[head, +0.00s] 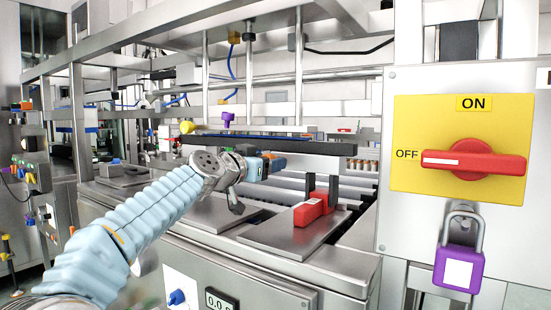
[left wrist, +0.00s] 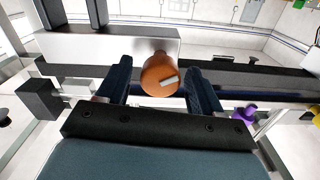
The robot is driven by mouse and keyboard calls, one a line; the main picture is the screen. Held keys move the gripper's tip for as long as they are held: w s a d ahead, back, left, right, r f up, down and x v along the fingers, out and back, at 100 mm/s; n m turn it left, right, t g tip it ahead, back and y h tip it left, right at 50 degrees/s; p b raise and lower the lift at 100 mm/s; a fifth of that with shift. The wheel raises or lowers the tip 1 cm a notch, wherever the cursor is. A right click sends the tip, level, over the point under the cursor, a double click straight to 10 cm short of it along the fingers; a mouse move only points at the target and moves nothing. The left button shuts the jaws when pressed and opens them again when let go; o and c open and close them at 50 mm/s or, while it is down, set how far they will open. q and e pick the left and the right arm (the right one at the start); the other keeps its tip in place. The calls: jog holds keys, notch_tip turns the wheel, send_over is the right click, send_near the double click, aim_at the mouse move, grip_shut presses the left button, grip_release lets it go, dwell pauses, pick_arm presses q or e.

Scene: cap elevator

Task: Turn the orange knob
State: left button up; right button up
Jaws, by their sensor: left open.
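The orange knob (left wrist: 159,75), round with a pale mark on its face, shows in the left wrist view on the side of a light metal box (left wrist: 110,50). My left gripper (left wrist: 161,84) is open, with its dark fingers on either side of the knob. A gap shows between the knob and each finger, and I cannot tell the depth between them. In the head view, my left gripper (head: 264,166) is beside the dark horizontal rail (head: 310,148), and the knob is mostly or fully hidden there. My right gripper is not in view.
A red rotary switch (head: 474,163) on a yellow plate (head: 415,115), its white mark toward OFF, is at the right. A purple padlock (head: 459,263) hangs below it. A red block (head: 311,210) sits on the metal machine top (head: 295,236). A purple knob (left wrist: 244,113) is near the right finger.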

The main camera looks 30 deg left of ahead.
pick_arm(q)
jog(key=shift+w, duration=0.15)
jog(key=c, duration=1.1)
jog(key=shift+o, duration=0.2)
jog(key=shift+r+n, duration=0.25)
jog(key=shift+n, duration=0.05)
jog(key=n, duration=0.4)
jog(key=shift+a, duration=0.1)
jog(key=n, duration=0.4)
jog(key=shift+a+n+p, duration=0.15)
jog(key=shift+n+p, duration=0.15)
jog(key=shift+n, duration=1.6)
